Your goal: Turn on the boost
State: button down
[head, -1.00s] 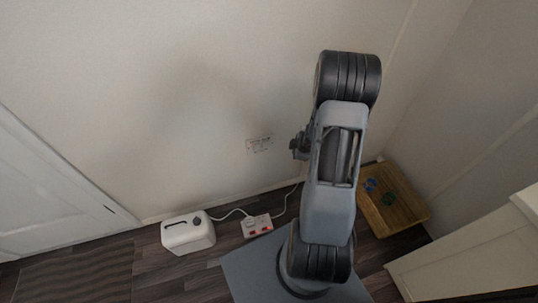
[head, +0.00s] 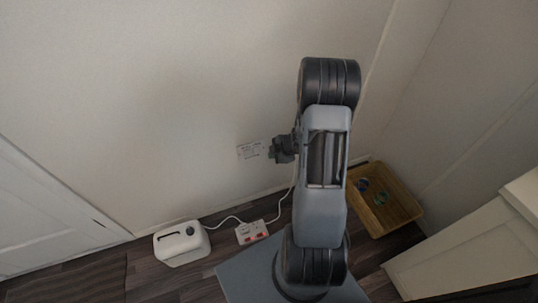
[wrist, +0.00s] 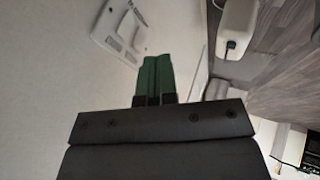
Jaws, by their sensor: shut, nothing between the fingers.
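On the floor are a white container (head: 181,246) with a dark cap and a white power strip (head: 246,237) with red switches and a cable. A wooden crate (head: 405,207) with blue and green items stands right. A white cabinet (head: 450,262) is at lower right.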

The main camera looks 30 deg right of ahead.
aim_at(256, 151)
jog(key=shift+w+a+f+b, duration=0.3)
jog(key=shift+w+f+b, duration=0.5)
jog(key=shift+w+f, duration=0.55)
jog(key=shift+w+a+f+b, duration=0.35)
jog(key=shift+w+f+b, duration=0.4)
jog(key=shift+w+f, duration=0.55)
jog(key=shift+w+a+f+b, duration=0.3)
jog(key=shift+w+f+b, duration=0.5)
jog(key=shift+w+f, duration=0.55)
jog(key=shift+w+r, duration=0.15)
jog(key=shift+r, duration=0.1)
jog(key=shift+w+r+p, duration=0.15)
jog(key=shift+p, duration=0.65)
jog(key=shift+f, duration=0.3)
jog(key=shift+r, duration=0.15)
